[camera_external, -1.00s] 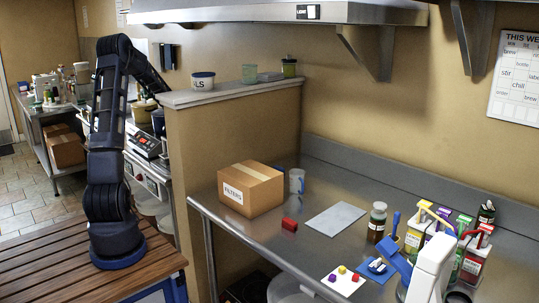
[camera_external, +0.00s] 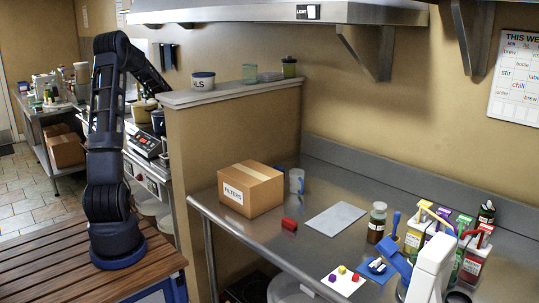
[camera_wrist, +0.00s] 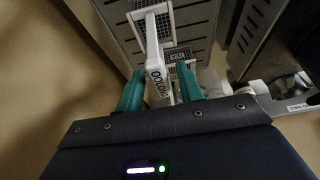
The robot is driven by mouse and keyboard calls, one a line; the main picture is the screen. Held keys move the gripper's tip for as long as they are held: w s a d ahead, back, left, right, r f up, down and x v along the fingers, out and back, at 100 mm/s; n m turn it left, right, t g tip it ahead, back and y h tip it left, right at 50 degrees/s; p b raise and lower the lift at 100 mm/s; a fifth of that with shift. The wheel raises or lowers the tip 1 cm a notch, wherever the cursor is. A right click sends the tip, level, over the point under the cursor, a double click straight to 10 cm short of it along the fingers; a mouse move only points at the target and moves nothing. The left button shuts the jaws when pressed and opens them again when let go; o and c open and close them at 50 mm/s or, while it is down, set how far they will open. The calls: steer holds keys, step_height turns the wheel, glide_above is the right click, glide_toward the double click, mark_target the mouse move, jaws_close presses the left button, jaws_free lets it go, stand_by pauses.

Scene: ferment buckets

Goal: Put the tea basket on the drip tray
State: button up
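A white basket handle labelled "OOLONG" (camera_wrist: 157,72) runs up between my fingers in the wrist view, joined to a white mesh basket (camera_wrist: 150,25). My gripper (camera_wrist: 160,80) has two teal fingers, one on each side of this handle; they look apart from it, with a narrow gap on the right. A second labelled white mesh basket (camera_wrist: 180,66) is just behind the right finger. A grey slotted surface (camera_wrist: 118,18) lies around the baskets; I cannot tell whether it is the drip tray. In the external view my gripper is hidden behind the partition.
The tan partition (camera_external: 235,135) stands between my arm's work area and the steel table (camera_external: 275,240). A dark pot (camera_external: 158,122) and a scale (camera_external: 147,145) are on the far counter.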

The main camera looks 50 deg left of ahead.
steer(key=v, duration=0.9)
steer(key=shift+s+r, duration=0.15)
steer(key=shift+r, duration=0.15)
